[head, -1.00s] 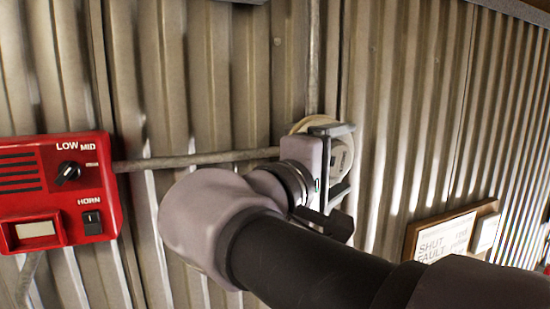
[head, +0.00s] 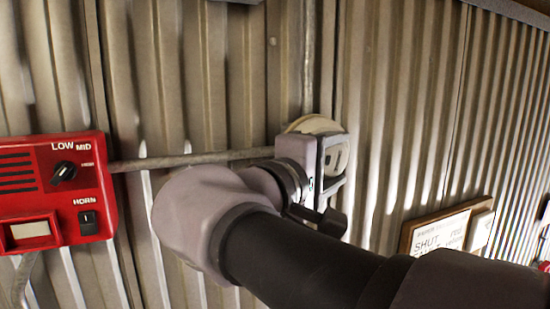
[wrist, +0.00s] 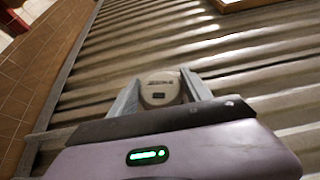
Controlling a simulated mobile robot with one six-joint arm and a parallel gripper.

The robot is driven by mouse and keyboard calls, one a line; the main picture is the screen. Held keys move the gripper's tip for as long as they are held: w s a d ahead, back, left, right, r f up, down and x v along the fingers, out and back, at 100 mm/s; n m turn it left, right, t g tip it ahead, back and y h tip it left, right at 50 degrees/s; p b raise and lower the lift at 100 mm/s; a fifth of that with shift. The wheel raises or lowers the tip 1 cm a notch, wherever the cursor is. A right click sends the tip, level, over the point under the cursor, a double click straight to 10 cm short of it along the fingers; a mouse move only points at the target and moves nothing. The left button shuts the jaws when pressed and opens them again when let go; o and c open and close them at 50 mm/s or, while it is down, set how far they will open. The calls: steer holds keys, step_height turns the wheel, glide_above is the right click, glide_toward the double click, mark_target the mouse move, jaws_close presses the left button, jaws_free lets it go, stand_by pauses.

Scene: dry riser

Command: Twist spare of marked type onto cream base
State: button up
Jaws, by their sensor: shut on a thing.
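My gripper (head: 336,160) is up against the corrugated wall, shut on a pale round detector head (head: 334,163). In the wrist view, the head (wrist: 160,90) sits between the two grey fingers and has a dark marking on its face. The cream round base (head: 315,124) is on the wall at the conduit junction. Its upper edge shows above and behind my gripper, and the rest is hidden. The held head overlaps the base in the picture; I cannot tell whether the two are seated together.
A red box (head: 55,190) with a LOW/MID knob and a HORN switch is on the wall at the left. A horizontal conduit (head: 190,161) runs from it to the base. A framed sign (head: 440,232) hangs at lower right. The wall above is clear.

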steer(key=shift+r+m+g+y+p, duration=0.15)
steer(key=shift+m+g+y+p, duration=0.35)
steer(key=shift+g+y+p, duration=0.75)
steer(key=o, duration=1.6)
steer(key=shift+w+t+h, duration=0.1)
steer(key=shift+t+h, duration=0.15)
steer(key=shift+t, duration=0.2)
steer(key=shift+c, duration=0.2)
